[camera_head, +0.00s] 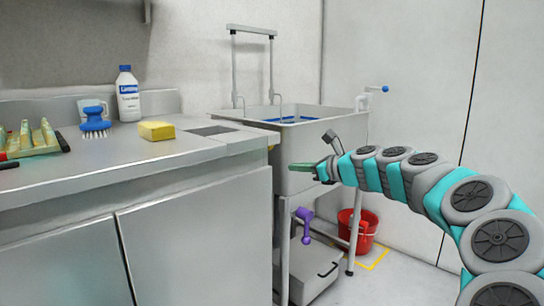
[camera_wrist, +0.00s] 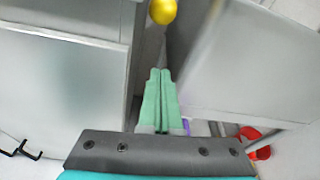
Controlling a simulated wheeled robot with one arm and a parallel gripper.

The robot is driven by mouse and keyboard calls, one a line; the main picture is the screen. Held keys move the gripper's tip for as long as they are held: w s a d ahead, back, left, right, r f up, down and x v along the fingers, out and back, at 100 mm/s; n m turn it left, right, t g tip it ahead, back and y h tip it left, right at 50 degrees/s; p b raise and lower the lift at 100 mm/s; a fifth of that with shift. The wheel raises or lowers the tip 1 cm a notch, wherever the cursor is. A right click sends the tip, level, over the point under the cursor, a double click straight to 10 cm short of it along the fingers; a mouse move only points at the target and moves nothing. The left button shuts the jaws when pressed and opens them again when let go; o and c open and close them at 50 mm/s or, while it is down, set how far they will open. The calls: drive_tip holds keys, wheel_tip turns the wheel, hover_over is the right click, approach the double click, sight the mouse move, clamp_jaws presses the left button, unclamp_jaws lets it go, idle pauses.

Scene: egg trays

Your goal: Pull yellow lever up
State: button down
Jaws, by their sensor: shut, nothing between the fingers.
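The yellow lever shows in the wrist view as a round yellow knob (camera_wrist: 162,11) at the top edge, in the gap between two grey metal surfaces. In the head view only a small yellow bit (camera_head: 271,148) shows at the corner between counter and sink; the rest is hidden. My gripper (camera_head: 291,166) has green fingers and points left in front of the sink, a little right of and below that yellow bit. In the wrist view the gripper fingers (camera_wrist: 158,71) are shut together and empty, pointing toward the knob but apart from it.
A sink basin (camera_head: 330,120) stands behind my gripper, with a blue-tipped lever (camera_head: 385,89) at its right. A purple lever (camera_head: 303,222) and red bucket (camera_head: 360,232) are below. The steel counter (camera_head: 190,155) at left holds a yellow sponge (camera_head: 157,130), brush (camera_head: 95,120) and bottle (camera_head: 128,95).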

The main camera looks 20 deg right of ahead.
drive_tip(key=shift+w, duration=0.1)
drive_tip(key=x, duration=1)
drive_tip(key=shift+s+a+r+b, duration=0.15)
drive_tip(key=shift+s+r+b, duration=0.1)
drive_tip(key=shift+r, duration=0.7)
drive_tip(key=shift+s+a+r+b, duration=0.15)
drive_tip(key=shift+r+b, duration=0.1)
drive_tip(key=shift+r, duration=0.7)
drive_tip(key=shift+r, duration=0.1)
